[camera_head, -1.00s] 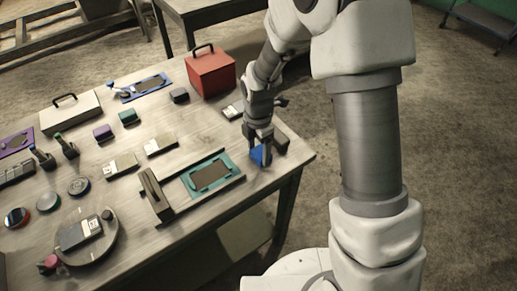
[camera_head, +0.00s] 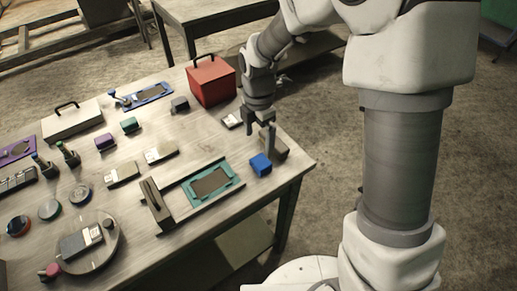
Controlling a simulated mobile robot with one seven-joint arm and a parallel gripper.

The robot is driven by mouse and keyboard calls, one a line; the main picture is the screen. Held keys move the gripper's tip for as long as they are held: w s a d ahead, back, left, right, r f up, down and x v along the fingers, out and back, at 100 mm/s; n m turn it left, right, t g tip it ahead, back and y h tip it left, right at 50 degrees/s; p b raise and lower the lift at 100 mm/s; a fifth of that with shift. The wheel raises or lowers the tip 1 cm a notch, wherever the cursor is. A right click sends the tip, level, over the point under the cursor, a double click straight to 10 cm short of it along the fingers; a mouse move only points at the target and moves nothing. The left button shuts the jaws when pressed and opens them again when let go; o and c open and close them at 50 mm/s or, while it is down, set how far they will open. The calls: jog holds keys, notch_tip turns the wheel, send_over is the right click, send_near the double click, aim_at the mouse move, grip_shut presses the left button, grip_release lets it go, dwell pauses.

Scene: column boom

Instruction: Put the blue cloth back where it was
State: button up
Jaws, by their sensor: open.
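The blue cloth (camera_head: 260,164) is a small, folded, block-like piece lying on the table near its right edge, just right of the teal-framed panel. The fingers look empty and apart from the cloth. The cloth is in plain view.
Several blocks, cards and discs cover the table's left side. Bare tabletop (camera_head: 190,130) shows mid-table.

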jog(key=shift+r, duration=1.65)
jog(key=s+d+r+m+t, duration=0.3)
jog(key=s+d+r+m, duration=0.5)
jog(key=r+m, duration=0.5)
jog(key=s+d+r+m+t, duration=0.2)
jog(key=s+d+m, duration=0.3)
jog(key=s+m, duration=0.5)
jog(key=shift+s+r+m+t, duration=0.15)
jog(key=shift+r+m+t, duration=0.15)
jog(key=shift+r+m, duration=0.45)
jog(key=shift+f, duration=0.15)
